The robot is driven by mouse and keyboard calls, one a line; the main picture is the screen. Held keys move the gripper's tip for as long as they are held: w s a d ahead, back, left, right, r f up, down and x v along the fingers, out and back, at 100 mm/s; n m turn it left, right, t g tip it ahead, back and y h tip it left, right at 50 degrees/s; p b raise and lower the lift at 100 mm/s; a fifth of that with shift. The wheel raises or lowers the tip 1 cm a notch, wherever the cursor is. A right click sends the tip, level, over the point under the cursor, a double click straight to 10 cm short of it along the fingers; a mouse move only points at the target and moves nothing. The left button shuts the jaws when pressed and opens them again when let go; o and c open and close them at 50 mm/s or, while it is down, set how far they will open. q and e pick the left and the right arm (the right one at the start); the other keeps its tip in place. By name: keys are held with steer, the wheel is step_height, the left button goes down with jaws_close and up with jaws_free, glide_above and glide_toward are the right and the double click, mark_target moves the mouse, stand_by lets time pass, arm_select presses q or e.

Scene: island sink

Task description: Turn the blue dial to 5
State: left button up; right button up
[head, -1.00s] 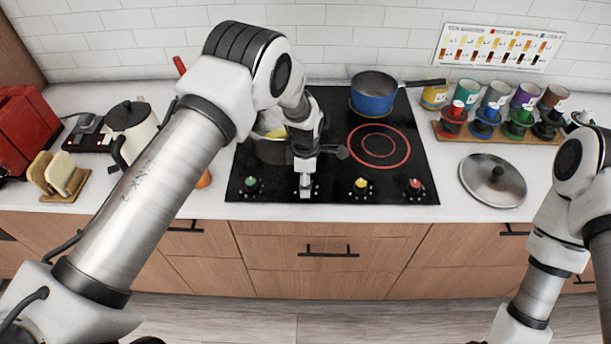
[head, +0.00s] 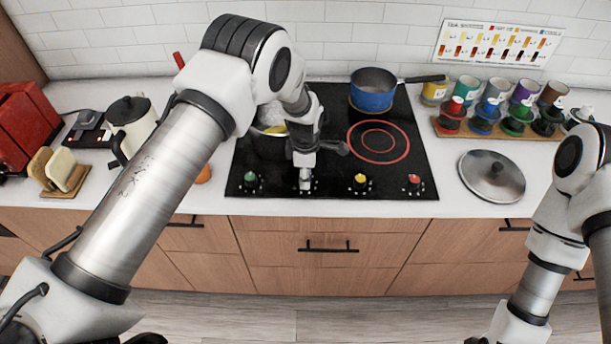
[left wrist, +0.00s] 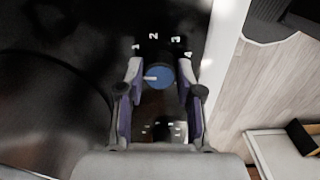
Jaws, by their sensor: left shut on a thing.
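My left gripper (head: 305,185) reaches down to the front edge of the black cooktop (head: 335,190), between the green and yellow dials. In the left wrist view its two fingers (left wrist: 160,88) stand on either side of the blue dial (left wrist: 161,77) and are shut on it. A white pointer mark on the dial's face points left in that view. White numerals 1, 2, 3 and 4 (left wrist: 155,42) show around the dial; the 5 cannot be made out. In the head view the gripper hides the blue dial. My right arm is at the right; its gripper is out of frame.
A green dial (head: 250,180) is left of the gripper; yellow (head: 360,181) and red (head: 414,182) dials are to the right. A pot (head: 268,147) is behind the gripper, partly hidden. A blue saucepan (head: 372,98) stands at the back. A lid (head: 492,177) lies on the right counter.

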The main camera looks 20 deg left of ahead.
arm_select(q)
steer(key=m+b, duration=0.1)
steer(key=f+m+b, duration=0.1)
steer(key=m, duration=0.1)
steer(key=shift+s+m, duration=0.2)
steer(key=shift+m, duration=0.1)
steer(key=m+b, duration=0.2)
steer(key=m, duration=0.2)
steer(key=shift+r+m, duration=0.1)
steer(key=shift+m, duration=0.2)
steer(key=m, duration=0.4)
steer(key=shift+m+b, duration=0.3)
steer(key=shift+b, duration=0.05)
steer(key=m, duration=1)
steer(key=shift+r+m, duration=0.1)
steer(key=shift+m, duration=0.3)
steer(key=m, duration=1)
steer(key=shift+m, duration=0.4)
steer(key=m, duration=0.4)
steer(key=shift+m+p, duration=0.35)
steer(key=shift+m, duration=0.05)
